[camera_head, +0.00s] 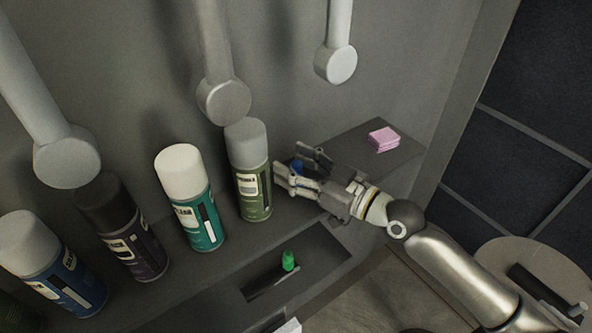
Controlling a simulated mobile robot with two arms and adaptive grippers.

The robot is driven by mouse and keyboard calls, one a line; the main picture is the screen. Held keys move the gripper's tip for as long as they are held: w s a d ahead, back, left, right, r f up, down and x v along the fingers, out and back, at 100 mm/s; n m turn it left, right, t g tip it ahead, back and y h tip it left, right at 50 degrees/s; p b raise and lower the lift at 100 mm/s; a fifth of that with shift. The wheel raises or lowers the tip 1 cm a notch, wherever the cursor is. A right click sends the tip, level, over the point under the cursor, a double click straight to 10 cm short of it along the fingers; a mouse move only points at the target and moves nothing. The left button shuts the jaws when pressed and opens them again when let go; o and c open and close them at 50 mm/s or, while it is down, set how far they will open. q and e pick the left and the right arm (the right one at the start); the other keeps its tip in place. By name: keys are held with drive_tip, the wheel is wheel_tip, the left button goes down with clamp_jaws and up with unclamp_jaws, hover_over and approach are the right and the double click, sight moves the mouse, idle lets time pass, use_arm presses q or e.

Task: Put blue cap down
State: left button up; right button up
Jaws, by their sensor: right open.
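The blue cap (297,166) shows as a small dark blue patch between the fingers of my right gripper (293,171). The fingers are open around it and partly hide it. The gripper is low over the grey shelf, just right of the green-grey spray can. I cannot tell whether the cap touches the shelf or a finger. My left gripper is not in view.
Several spray cans stand in a row, including a green-grey one (249,172) and a teal one (191,200). A pink sponge-like block (384,139) lies on the shelf at right. A small green object (288,261) is in the dark recess (325,251) in front. Grey cylinders hang above.

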drive_tip(key=shift+c, duration=0.2)
drive_tip(key=c, duration=0.8)
